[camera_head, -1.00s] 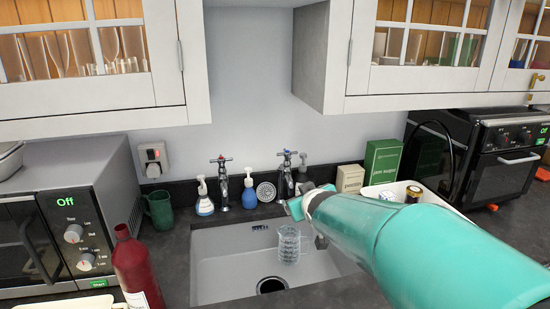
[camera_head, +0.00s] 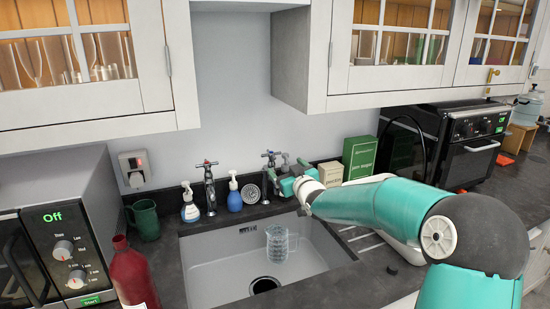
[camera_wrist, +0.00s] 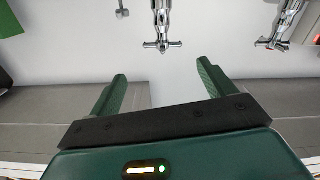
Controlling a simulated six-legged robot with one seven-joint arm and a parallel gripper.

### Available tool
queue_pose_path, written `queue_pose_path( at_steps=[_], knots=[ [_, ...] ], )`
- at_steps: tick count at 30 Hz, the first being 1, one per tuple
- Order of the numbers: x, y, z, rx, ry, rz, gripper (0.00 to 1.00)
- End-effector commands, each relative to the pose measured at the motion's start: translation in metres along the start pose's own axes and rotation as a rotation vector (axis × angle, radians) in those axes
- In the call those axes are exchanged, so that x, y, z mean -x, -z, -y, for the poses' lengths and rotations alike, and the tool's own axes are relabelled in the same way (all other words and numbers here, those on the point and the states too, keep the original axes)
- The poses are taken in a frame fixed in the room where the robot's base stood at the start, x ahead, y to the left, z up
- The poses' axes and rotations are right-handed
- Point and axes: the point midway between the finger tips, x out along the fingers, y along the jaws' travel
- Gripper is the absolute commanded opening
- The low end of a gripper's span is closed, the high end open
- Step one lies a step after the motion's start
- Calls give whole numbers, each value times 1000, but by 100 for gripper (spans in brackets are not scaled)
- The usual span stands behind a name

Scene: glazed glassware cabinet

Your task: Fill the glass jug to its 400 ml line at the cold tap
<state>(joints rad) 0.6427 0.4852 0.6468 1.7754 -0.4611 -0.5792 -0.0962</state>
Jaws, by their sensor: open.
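The clear glass jug (camera_head: 277,244) stands in the sink (camera_head: 215,275), with its handle to the right. I cannot read its lines or make out any water in it. Two chrome taps stand behind the sink, a left tap (camera_head: 209,188) and a right tap (camera_head: 268,172). I see no stream from either spout. My gripper (camera_head: 284,181) is just beside the right tap. In the wrist view my gripper (camera_wrist: 160,70) is open and empty, and the right tap's cross handle (camera_wrist: 162,44) appears upside down beyond the fingertips, apart from them. The left tap (camera_wrist: 280,28) is off to the right there.
Soap bottles (camera_head: 189,204) and (camera_head: 234,196) stand by the taps. A green mug (camera_head: 145,220), a red bottle (camera_head: 131,272) and a microwave (camera_head: 60,245) are at left. A green box (camera_head: 360,157) and cream box (camera_head: 330,173) stand behind my arm. Wall cabinets (camera_head: 330,100) overhang the counter.

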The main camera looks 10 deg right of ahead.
Motion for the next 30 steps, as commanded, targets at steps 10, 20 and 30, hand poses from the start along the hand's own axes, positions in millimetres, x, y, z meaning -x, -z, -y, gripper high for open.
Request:
queue_pose_path(
  at_steps=[10,20,30],
  knots=[
    [-68,0,1,-3,0,-1,82],
    [-99,0,2,-1,-2,1,82],
    [-99,0,1,0,-3,1,69]
  ],
)
